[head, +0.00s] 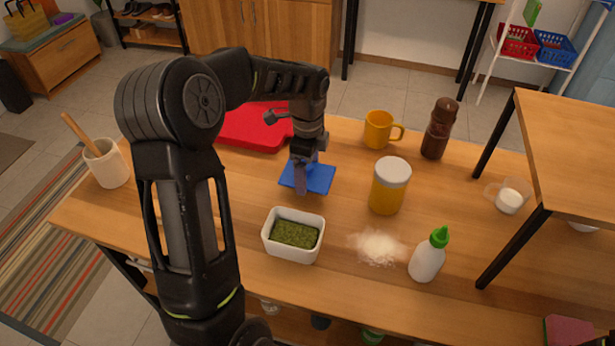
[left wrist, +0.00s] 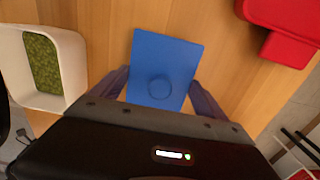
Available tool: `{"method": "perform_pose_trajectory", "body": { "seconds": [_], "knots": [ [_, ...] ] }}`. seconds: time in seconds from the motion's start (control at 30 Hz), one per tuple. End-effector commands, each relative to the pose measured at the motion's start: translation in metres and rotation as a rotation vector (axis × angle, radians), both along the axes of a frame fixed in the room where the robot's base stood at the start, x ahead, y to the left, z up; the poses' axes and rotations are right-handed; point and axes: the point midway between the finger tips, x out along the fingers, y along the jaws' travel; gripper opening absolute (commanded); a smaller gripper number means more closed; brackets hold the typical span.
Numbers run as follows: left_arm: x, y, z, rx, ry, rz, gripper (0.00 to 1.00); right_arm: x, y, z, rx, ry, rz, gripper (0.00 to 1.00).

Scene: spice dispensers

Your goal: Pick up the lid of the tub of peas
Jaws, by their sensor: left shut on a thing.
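The blue square lid (head: 322,180) lies near the middle of the wooden table. My left gripper (head: 301,176) points down over it and is shut on it. In the left wrist view the lid (left wrist: 160,58), with a round mark in its middle, sits between the two fingers (left wrist: 160,84). I cannot tell whether the lid touches the table or is slightly above it. The white tub (head: 287,254) stands open in front of the lid, holding green contents; its wall also shows in the left wrist view (left wrist: 74,56). My right gripper is not in view.
A red object (head: 250,130) lies behind the lid. A yellow jar (head: 386,192), a yellow mug (head: 378,130) and a brown bottle (head: 438,132) stand to the right. White powder (head: 377,246) and a green-capped bottle (head: 427,260) are at front right. A raised wooden shelf (head: 575,150) borders the right.

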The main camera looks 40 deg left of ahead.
Motion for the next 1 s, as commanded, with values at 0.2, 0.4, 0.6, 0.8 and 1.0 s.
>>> {"method": "perform_pose_trajectory", "body": {
  "seconds": [0.2, 0.4, 0.6, 0.8, 1.0],
  "knots": [
    [0.001, 0.000, 0.045, 0.000, -0.004, 0.002, 0.45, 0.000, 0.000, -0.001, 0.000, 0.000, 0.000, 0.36],
    [0.000, 0.000, 0.067, -0.001, -0.001, 0.001, 0.45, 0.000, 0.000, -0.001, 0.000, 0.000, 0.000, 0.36],
    [0.000, 0.000, 0.070, -0.001, 0.000, 0.001, 0.45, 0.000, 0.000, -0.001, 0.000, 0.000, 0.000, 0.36],
    [0.000, 0.000, 0.069, -0.001, 0.000, 0.001, 0.45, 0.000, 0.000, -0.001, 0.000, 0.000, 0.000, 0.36],
    [0.000, 0.000, 0.069, -0.001, 0.000, 0.001, 0.45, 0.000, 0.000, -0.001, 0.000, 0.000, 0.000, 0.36]
  ]
}}
